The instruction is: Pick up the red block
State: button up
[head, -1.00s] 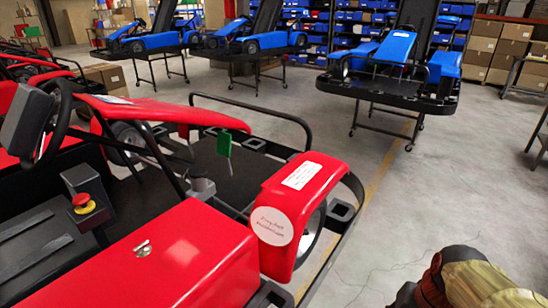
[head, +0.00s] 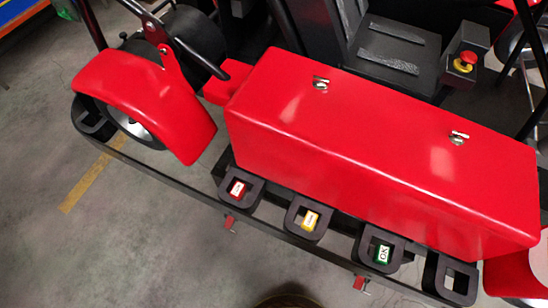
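The small red block (head: 237,188) sits in a black square holder on the near side rail of the red kart, with a white label on its top. A yellow block (head: 310,220) sits in the holder to its right. A green block (head: 383,254) marked OK sits in the holder after that. My gripper is not in view. Only a dark rounded edge, perhaps part of my arm, shows at the bottom middle.
A large red box (head: 375,150) with two metal latches stands right behind the holders. A red fender (head: 150,95) over a wheel is at left. An empty black holder (head: 455,280) is at right. Grey floor lies clear in front of the rail.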

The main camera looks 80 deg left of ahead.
aim_at(239, 190)
jog(key=u, duration=3.2)
jog(key=j+z, duration=0.15)
jog(key=z, duration=0.3)
jog(key=k+z, duration=0.15)
jog(key=z, duration=0.25)
jog(key=k+j+z, duration=0.1)
jog(key=z, duration=0.35)
